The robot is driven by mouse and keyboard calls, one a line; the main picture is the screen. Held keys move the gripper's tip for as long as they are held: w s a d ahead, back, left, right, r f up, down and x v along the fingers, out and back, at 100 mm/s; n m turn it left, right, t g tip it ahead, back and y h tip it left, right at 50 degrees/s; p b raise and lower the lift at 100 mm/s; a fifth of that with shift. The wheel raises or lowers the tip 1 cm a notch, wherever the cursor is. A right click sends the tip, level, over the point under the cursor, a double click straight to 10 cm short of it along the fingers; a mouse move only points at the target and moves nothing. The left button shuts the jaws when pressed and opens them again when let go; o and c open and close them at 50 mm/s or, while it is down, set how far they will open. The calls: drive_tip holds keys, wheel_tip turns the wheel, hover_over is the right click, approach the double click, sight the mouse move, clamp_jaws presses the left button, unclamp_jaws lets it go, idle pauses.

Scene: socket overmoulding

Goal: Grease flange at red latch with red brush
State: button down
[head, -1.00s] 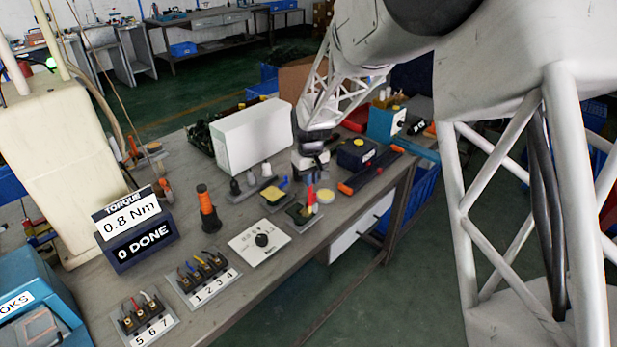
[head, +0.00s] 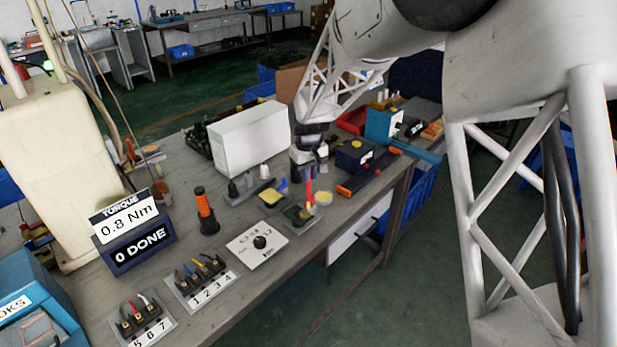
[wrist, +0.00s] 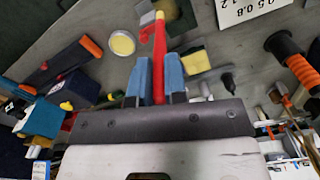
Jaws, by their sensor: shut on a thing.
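My gripper (wrist: 157,75) is shut on the red brush (wrist: 158,62), with the red handle between its blue fingers in the wrist view. The brush (head: 308,182) stands roughly upright in the head view, above or at a dark stand near the bench's front edge. I cannot tell whether its tip touches the stand. A round pot with a pale yellow fill (wrist: 122,43) is beside the brush and also shows in the head view (head: 324,198). A dark bar with orange-red ends (wrist: 62,62) lies left of the gripper in the wrist view. I cannot make out the flange or red latch clearly.
A yellow-and-dark pad (wrist: 195,62) lies close to the gripper's right in the wrist view. A dark blue box (head: 354,154) and a white box (head: 250,136) stand near my arm. An orange-and-black tool (head: 206,210) stands upright. The numbered connector holders (head: 202,280) are near the front.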

drive_tip(key=shift+r, duration=0.15)
drive_tip(key=w+a, duration=0.1)
drive_tip(key=w+a+r, duration=0.1)
drive_tip(key=w+a, duration=0.1)
idle(0.6)
drive_tip(key=shift+f, duration=0.1)
drive_tip(key=shift+f, duration=1.9)
idle(0.7)
drive_tip(key=shift+w+a, duration=0.35)
drive_tip(key=shift+a, duration=0.05)
drive_tip(key=shift+s+d, duration=0.1)
drive_tip(key=shift+d, duration=0.05)
idle(0.5)
